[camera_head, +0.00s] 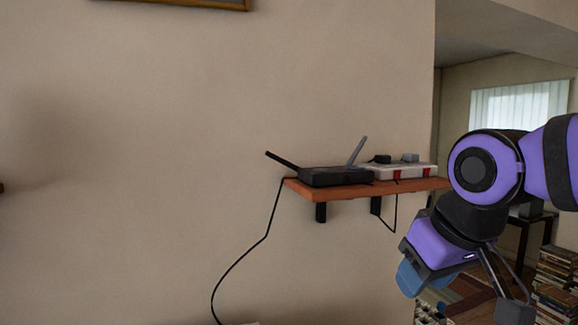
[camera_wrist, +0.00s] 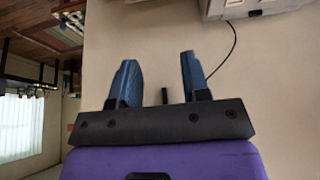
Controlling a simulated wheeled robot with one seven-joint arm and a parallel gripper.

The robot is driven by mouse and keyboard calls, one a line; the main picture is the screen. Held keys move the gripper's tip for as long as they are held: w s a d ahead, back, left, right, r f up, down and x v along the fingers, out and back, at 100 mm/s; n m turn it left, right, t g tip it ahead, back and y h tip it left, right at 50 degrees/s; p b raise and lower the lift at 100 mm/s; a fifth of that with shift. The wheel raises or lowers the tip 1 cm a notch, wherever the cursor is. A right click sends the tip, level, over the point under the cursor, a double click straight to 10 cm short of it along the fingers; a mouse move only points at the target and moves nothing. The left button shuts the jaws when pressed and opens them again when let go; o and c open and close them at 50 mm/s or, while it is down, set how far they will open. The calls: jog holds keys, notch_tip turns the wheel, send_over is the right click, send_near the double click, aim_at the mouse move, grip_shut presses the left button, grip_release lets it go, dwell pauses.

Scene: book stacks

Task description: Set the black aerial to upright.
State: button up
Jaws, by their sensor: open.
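The black aerial (camera_head: 282,160) sticks out from the left end of the black router (camera_head: 335,177) in the head view. It leans far to the left, well away from upright. A second, grey aerial (camera_head: 357,150) on the router stands steeply, tilted a little to the right. My gripper (camera_head: 410,279) hangs low at the right, below shelf height and well apart from the router. In the wrist view its two blue fingers (camera_wrist: 158,76) are spread with nothing held between them. I cannot make out the black aerial in the wrist view.
The router sits on a brown wall shelf (camera_head: 440,184) with black brackets. A white and red power strip (camera_head: 405,172) with plugs lies to its right. A black cable (camera_head: 267,236) hangs down the wall. Book stacks (camera_head: 556,275) stand at the right. Space left of the shelf is clear.

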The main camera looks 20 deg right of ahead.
jog(key=shift+c, duration=0.2)
jog(key=n+g, duration=0.3)
jog(key=n, duration=1.3)
send_near(284, 162)
jog(key=a, duration=0.3)
jog(key=shift+n, duration=0.5)
jog(key=w+f, duration=0.1)
jog(key=f, duration=0.2)
jog(key=w+f, duration=0.1)
jog(key=f, duration=0.2)
jog(key=w+f, duration=0.1)
jog(key=f, duration=0.3)
grip_shut()
